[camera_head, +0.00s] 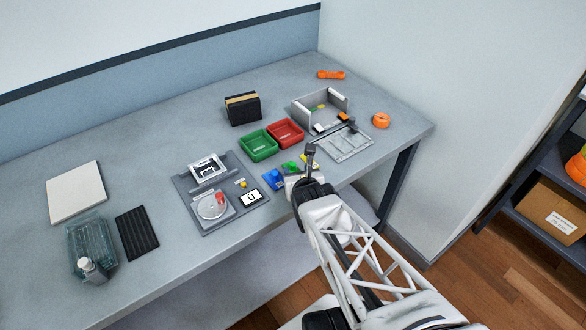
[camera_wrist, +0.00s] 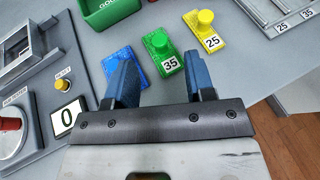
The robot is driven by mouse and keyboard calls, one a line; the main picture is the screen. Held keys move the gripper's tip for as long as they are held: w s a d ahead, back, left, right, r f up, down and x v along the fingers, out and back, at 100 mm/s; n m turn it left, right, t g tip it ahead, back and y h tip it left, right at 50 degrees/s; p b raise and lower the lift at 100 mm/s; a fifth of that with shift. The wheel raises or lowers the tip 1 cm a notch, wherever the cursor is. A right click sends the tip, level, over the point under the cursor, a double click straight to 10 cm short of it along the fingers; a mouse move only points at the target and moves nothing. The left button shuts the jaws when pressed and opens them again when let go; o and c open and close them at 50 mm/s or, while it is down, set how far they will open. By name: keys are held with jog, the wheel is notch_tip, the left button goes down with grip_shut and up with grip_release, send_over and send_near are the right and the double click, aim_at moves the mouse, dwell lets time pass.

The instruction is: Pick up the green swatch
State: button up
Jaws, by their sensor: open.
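The green swatch (camera_wrist: 164,57) lies on the grey table with a knob on top and a white label reading 35. It also shows in the head view (camera_head: 290,166), partly hidden by my gripper. A blue swatch (camera_wrist: 128,62) lies to its left and a yellow swatch (camera_wrist: 204,40) to its right, also labelled 35. My gripper (camera_wrist: 163,75) is open and empty, with its two blue fingers on either side of the green swatch in the wrist view. The left finger overlaps the blue swatch in that picture. I cannot tell the height of the fingers above the table.
A green tray (camera_head: 258,144) and a red tray (camera_head: 285,132) stand behind the swatches. A grey test station (camera_head: 231,214) with a display reading 0 is on the left. A grey slotted rack (camera_head: 346,144) and a white bin (camera_head: 322,107) are at the right.

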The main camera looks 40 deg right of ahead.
aim_at(294, 164)
jog(key=shift+w+d, duration=0.1)
jog(key=shift+w, duration=0.05)
jog(key=shift+x, duration=2.45)
grip_shut()
